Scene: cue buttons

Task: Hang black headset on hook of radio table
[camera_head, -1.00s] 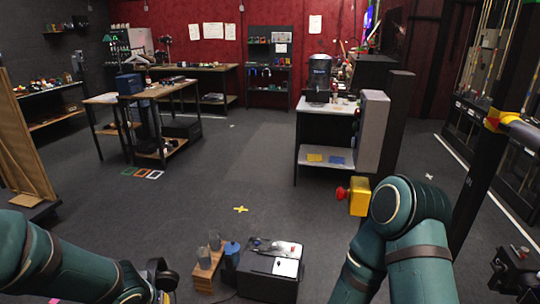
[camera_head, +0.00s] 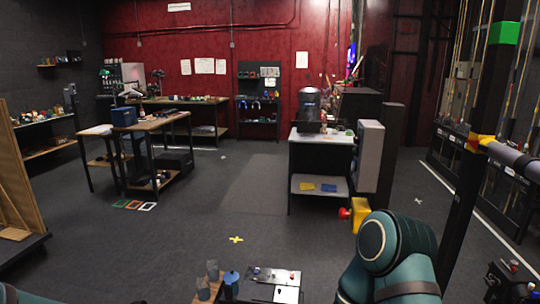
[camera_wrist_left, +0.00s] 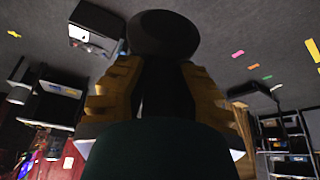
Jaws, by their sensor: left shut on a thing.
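The black headset (camera_wrist_left: 163,35) shows in the left wrist view as a dark rounded form at the fingertips. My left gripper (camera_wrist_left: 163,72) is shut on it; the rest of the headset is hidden. In the head view neither the headset nor the left gripper is in frame.
A white-topped table (camera_head: 320,138) stands at right centre, near a yellow box with a red button (camera_head: 360,215).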

